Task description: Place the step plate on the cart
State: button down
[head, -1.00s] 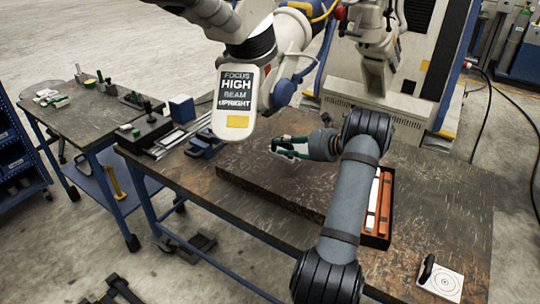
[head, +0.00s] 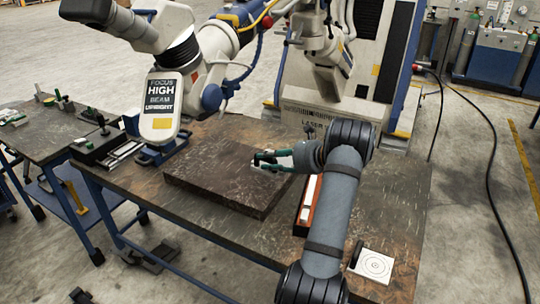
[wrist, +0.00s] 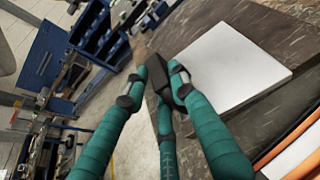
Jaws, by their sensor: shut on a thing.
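My gripper (head: 258,160) is over the right part of the dark slab on the workbench. In the wrist view its green fingers (wrist: 162,78) are shut on a small dark block, which looks like the handle of a pale flat plate (wrist: 228,66), likely the step plate. In the head view only a small white part of it (head: 284,160) shows by the fingers. The plate's height above the slab is hard to tell. The cart (head: 38,140), a smaller wheeled table with a blue lower shelf, stands at the far left, with small tools on its top.
The microscope's white head (head: 165,105) hangs over the left of the workbench (head: 395,205), between gripper and cart. The slab (head: 215,165) fills the middle. An orange-and-white tray (head: 307,205) and a white target card (head: 373,266) with a black handle lie to the right.

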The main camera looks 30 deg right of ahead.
jog(key=s+a+f+n+g+y, duration=0.1)
jog(key=s+a+f+n, duration=0.1)
jog(key=s+a+f, duration=0.3)
jog(key=s+a+f+n+g+y, duration=0.1)
jog(key=s+a+f+y, duration=0.1)
jog(key=s+a+f, duration=0.4)
jog(key=s+a+f+n+g+y, duration=0.1)
jog(key=s+a+f, duration=0.4)
jog(key=s+a, duration=0.8)
jog(key=shift+s+a+f+n+g+y, duration=0.45)
jog(key=shift+a+n, duration=0.35)
jog(key=shift+a, duration=3.05)
jog(key=shift+r, duration=0.15)
